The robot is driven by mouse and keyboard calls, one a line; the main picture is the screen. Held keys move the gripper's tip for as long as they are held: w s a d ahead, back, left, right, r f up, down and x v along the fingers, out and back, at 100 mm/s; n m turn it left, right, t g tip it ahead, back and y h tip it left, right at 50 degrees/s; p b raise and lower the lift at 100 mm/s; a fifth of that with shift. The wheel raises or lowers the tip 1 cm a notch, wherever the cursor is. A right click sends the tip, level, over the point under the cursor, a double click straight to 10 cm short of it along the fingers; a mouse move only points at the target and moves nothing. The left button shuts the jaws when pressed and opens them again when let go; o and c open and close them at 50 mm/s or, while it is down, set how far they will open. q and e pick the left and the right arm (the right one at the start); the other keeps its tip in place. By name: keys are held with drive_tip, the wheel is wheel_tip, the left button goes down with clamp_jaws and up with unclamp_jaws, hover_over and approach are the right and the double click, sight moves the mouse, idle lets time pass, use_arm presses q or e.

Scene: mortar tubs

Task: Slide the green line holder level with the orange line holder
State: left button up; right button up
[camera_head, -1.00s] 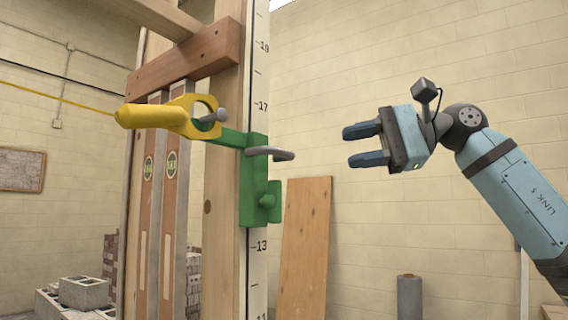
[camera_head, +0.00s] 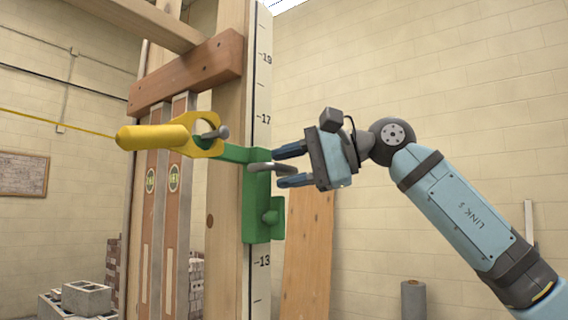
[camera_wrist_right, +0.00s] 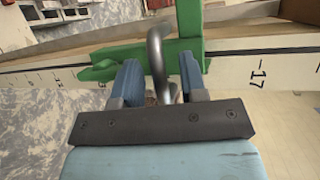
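The green line holder (camera_head: 257,205) is clamped on the white numbered pole (camera_head: 261,95), its body between marks 13 and 17. A bent grey handle (camera_head: 262,167) sticks out of its upper part, and a green arm reaches left behind a yellow piece. My right gripper (camera_head: 277,168) is open at the handle. In the right wrist view the handle (camera_wrist_right: 156,55) stands between the two blue fingers, which are not closed on it. No orange line holder can be made out. My left gripper is out of view.
The yellow piece (camera_head: 155,137) with an eye sits by a grey peg left of the pole. A yellow line (camera_head: 60,118) runs left from near it. Two spirit levels (camera_head: 173,215) stand against the timber frame. A plank (camera_head: 308,245) leans behind; right of it is mostly bare wall.

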drive_tip(key=shift+a+f, duration=0.1)
drive_tip(key=shift+a, duration=0.25)
